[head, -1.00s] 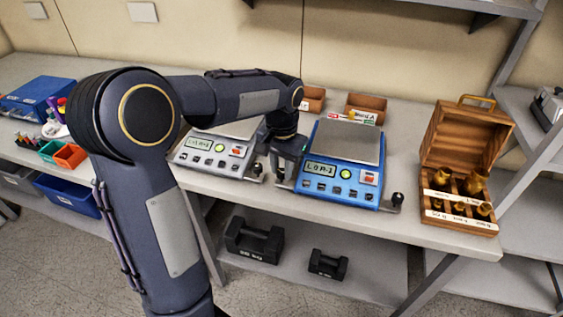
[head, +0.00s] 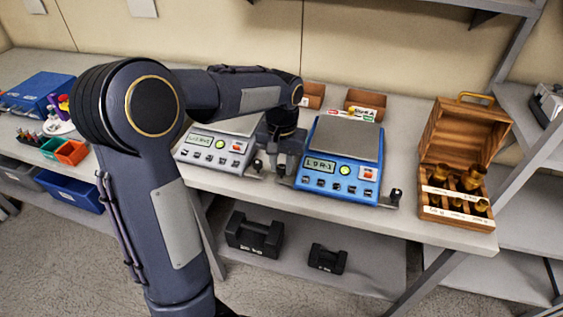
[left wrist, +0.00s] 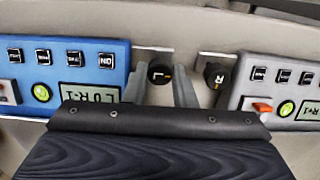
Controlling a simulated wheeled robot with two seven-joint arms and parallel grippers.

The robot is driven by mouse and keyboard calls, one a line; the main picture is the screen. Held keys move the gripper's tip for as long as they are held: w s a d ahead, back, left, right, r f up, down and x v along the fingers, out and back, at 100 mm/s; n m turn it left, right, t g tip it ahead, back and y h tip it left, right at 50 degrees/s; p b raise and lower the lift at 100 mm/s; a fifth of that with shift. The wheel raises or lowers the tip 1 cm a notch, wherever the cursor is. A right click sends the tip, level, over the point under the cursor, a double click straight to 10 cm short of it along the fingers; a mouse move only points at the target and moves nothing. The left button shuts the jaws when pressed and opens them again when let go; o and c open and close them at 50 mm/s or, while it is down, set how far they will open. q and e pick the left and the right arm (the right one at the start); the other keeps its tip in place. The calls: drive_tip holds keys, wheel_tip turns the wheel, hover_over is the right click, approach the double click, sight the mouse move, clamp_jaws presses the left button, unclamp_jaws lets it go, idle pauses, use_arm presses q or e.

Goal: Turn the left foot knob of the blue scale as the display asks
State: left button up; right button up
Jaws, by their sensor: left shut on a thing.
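The blue scale (head: 344,160) stands on the bench, its small display (head: 320,166) seeming to read "L 0 R-1". Its left foot knob (left wrist: 160,72) is black with an "L" and a yellow mark; it shows in the left wrist view. My left gripper (left wrist: 162,88) is shut on this knob, one finger on each side. In the head view the gripper (head: 282,165) is between the two scales and hides most of the knob. The blue scale's right foot knob (head: 396,196) stands free. My right gripper is not in view.
A grey scale (head: 214,148) stands close on the left; its knob marked "R" (left wrist: 214,74) is just beside my gripper's finger. A wooden weight box (head: 457,190) is open on the right. Small wooden trays (head: 365,99) are behind. Black weights (head: 254,235) lie on the lower shelf.

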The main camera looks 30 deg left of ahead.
sight(281, 168)
use_arm(q)
drive_tip(key=o, duration=1)
drive_tip(key=shift+r, duration=0.1)
wheel_tip(281, 168, up, 8)
drive_tip(key=shift+f+p, duration=0.15)
drive_tip(key=shift+p, duration=0.2)
drive_tip(key=shift+s, duration=0.1)
drive_tip(key=s+d+f+t+h+p, duration=0.1)
drive_tip(key=s+d+t+h, duration=0.1)
drive_tip(key=s, duration=0.8)
drive_tip(key=s+d+f+m+t+h, duration=0.1)
drive_tip(key=s+d+t, duration=0.2)
drive_tip(key=s, duration=0.8)
drive_tip(key=shift+s+d+t+h+p, duration=0.3)
drive_tip(key=shift+d+h+p, duration=0.1)
drive_tip(key=shift+d, duration=0.7)
